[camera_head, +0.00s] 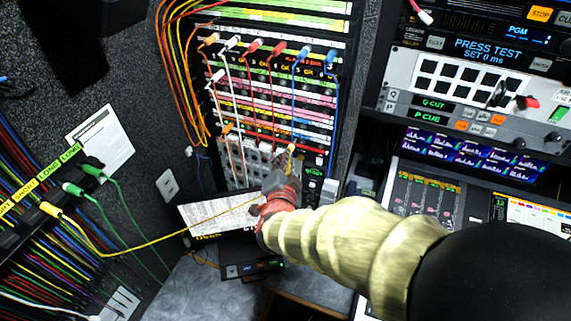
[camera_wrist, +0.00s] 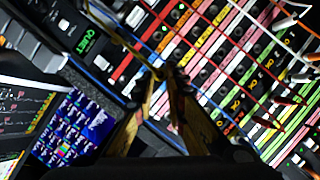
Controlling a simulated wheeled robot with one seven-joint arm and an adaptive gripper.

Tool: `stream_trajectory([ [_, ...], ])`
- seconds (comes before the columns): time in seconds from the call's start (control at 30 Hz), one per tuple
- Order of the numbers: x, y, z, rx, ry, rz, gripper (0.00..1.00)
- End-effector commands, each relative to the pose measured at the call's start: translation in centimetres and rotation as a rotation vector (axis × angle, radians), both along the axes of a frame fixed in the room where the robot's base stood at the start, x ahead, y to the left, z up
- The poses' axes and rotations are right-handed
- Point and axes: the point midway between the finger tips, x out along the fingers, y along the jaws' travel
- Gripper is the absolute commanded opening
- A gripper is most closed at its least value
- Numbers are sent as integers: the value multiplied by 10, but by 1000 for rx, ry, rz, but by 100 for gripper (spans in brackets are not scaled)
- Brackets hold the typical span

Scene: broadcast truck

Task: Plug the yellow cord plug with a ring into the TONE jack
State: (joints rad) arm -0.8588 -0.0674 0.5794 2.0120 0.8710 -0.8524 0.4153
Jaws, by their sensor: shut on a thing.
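My gripper (camera_head: 284,178) is in front of the lower part of the patch panel (camera_head: 262,112), fingers pointing at it. It is shut on the yellow cord plug (camera_head: 291,150), whose yellow end shows just beyond the fingers. Its yellow cord (camera_head: 165,240) runs left to a rack on the left wall. In the wrist view the fingertips (camera_wrist: 166,72) are close together before the panel, with a yellow cord (camera_wrist: 122,40) leading up from them. The plug's ring and tip are too dark to make out. I cannot read a TONE label, and cannot tell whether the plug touches a jack.
Orange, white, red and blue plugs (camera_head: 305,52) with hanging cords fill the panel's upper row. A green-lit QUIET unit (camera_head: 313,172) is right of my gripper. A white paper (camera_head: 225,212) and a small black box (camera_head: 252,269) lie below. Consoles stand at right.

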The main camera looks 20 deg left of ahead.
Motion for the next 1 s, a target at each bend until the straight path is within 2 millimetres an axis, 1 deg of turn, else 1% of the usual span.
stream_trajectory([
  [0.2, 21, -2, -1, 0, -1, -2, 0],
  [0.5, 43, -4, -1, -1, 1, 0, 0],
  [0.7, 50, -4, 0, -1, 0, 0, 0],
  [1.0, 51, -4, 0, -1, 0, 0, 0],
])
